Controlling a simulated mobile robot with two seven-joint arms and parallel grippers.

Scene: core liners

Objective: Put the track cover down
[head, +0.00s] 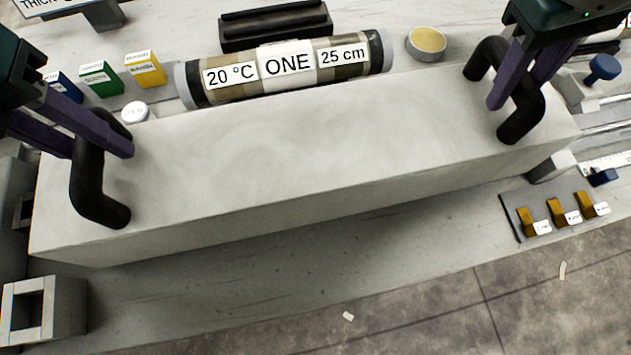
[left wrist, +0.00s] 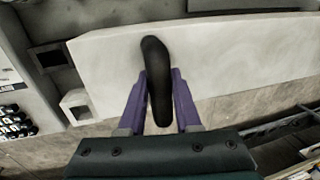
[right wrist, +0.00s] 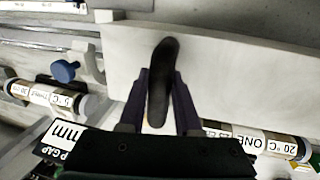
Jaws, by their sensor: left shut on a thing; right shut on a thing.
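The track cover (head: 300,150) is a long pale grey box with a black handle at each end. It spans most of the head view, slightly tilted in the picture, and also shows in the left wrist view (left wrist: 240,55) and the right wrist view (right wrist: 220,70). My left gripper (head: 118,145) is shut on the left black handle (head: 88,185). My right gripper (head: 500,95) is shut on the right black handle (head: 520,115). A shadow lies on the bench below the cover's front edge. The cover hides what is under it.
Behind the cover lies a core liner (head: 285,67) labelled "20 °C ONE 25 cm", with a round tin (head: 427,43) beside it. Blue, green and yellow boxes (head: 145,68) stand back left. A panel with orange clips (head: 555,215) is at right. A grey block (head: 45,310) is front left.

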